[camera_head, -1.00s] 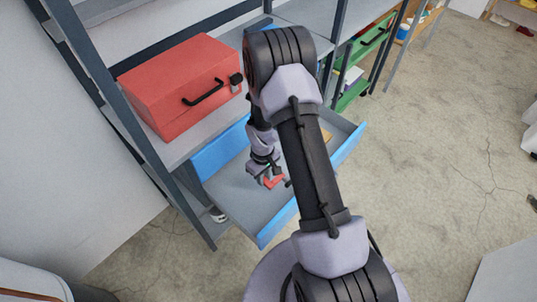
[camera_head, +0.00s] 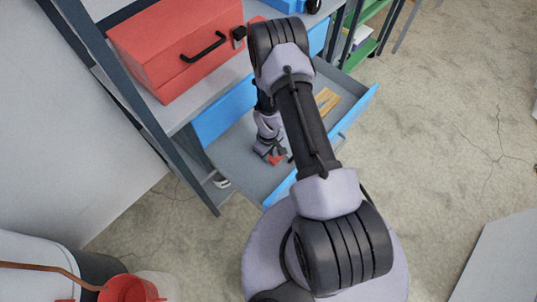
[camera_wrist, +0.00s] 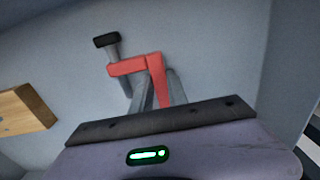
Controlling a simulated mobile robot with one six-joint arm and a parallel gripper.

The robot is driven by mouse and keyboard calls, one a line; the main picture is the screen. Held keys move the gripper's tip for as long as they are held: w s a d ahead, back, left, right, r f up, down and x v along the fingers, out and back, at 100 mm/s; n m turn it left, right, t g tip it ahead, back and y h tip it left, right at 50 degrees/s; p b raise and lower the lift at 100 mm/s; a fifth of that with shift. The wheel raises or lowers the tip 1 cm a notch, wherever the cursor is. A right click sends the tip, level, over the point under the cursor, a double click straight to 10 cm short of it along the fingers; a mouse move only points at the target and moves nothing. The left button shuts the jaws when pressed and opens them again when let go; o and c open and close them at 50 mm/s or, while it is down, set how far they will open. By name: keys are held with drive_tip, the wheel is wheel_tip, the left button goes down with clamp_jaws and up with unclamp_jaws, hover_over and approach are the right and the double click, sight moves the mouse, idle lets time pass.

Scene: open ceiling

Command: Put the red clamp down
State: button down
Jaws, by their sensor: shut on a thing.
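The red clamp (camera_wrist: 126,68) is in my gripper (camera_wrist: 160,92), which is shut on it in the wrist view. The clamp has a red angled body and a grey bar with a black end that points away from the gripper. In the head view the clamp (camera_head: 277,159) shows as a small red piece at my gripper (camera_head: 280,156), inside the open drawer (camera_head: 235,153). The drawer has a grey floor and blue sides. The clamp is close to the drawer floor; I cannot tell whether it touches. My arm hides part of the drawer.
A wooden piece (camera_head: 327,101) lies in the drawer's right part; it also shows in the wrist view (camera_wrist: 24,109). A red toolbox (camera_head: 178,50) stands on the shelf above left.

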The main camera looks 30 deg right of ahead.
drive_tip(key=c, duration=1.3)
unclamp_jaws()
drive_tip(key=shift+f, duration=0.1)
drive_tip(key=w+a+r+m+t+p, duration=0.1)
drive_tip(key=a+r+m+p, duration=0.15)
drive_tip(key=r, duration=1.75)
drive_tip(key=w+a+r+m+t+p, duration=0.1)
drive_tip(key=a+r+t+p, duration=0.15)
drive_tip(key=r, duration=1.75)
drive_tip(key=s+a+r+m+t+y, duration=0.1)
drive_tip(key=s+a+r, duration=0.3)
drive_tip(key=s+r, duration=0.4)
drive_tip(key=s+a+r+m+t+y, duration=0.1)
drive_tip(key=s+a+r+m, duration=0.2)
drive_tip(key=s+r, duration=0.6)
drive_tip(key=shift+s+a+m, duration=0.4)
drive_tip(key=shift+s+m, duration=0.05)
drive_tip(key=shift+s, duration=0.35)
drive_tip(key=shift+r, duration=0.1)
